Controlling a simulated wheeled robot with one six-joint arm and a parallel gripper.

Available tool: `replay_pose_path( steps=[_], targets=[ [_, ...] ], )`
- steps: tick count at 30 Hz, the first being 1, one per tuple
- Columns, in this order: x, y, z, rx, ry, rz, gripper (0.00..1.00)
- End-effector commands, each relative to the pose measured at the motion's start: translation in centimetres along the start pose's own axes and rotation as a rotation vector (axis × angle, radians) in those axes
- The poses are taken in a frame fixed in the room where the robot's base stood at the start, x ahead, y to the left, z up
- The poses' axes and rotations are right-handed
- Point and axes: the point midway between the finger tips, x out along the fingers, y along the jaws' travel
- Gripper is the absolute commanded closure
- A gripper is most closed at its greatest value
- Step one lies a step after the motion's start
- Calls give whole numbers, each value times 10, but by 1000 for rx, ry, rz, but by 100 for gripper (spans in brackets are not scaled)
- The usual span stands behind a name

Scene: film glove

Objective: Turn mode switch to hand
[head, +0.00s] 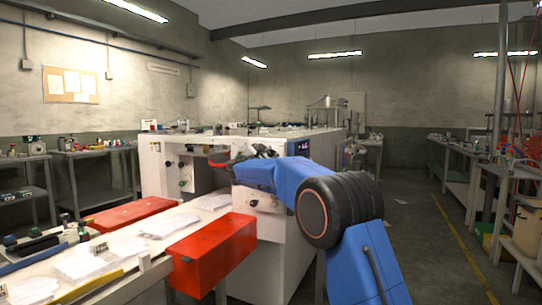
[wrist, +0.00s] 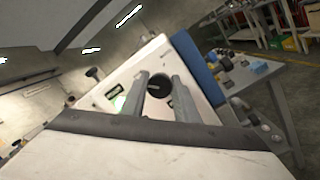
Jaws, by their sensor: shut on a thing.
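The mode switch appears in the wrist view as a round black knob (wrist: 159,86) with a small pale mark, set on a tilted-looking white panel (wrist: 128,76). My gripper (wrist: 164,88) has its two grey fingers on either side of this knob, shut on it. The position lettering around the knob is too small to read. In the head view, my blue arm reaches to the white machine (head: 155,165). My wrist there covers the knob.
A red box (head: 212,255) and a paper-covered bench (head: 150,262) stand in front of the machine.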

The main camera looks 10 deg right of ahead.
Motion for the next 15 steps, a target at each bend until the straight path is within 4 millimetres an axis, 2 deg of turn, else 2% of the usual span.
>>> replay_pose_path(
  steps=[4, 5, 6, 7, 15],
  targets=[
    [-1, 0, -2, -1, 2, 1, 95],
    [-1, 0, -2, -1, 2, 1, 68],
    [-1, 0, -2, -1, 2, 1, 58],
    [-1, 0, -2, 0, 2, 1, 54],
    [0, 0, -1, 0, 1, 0, 54]
  ],
)
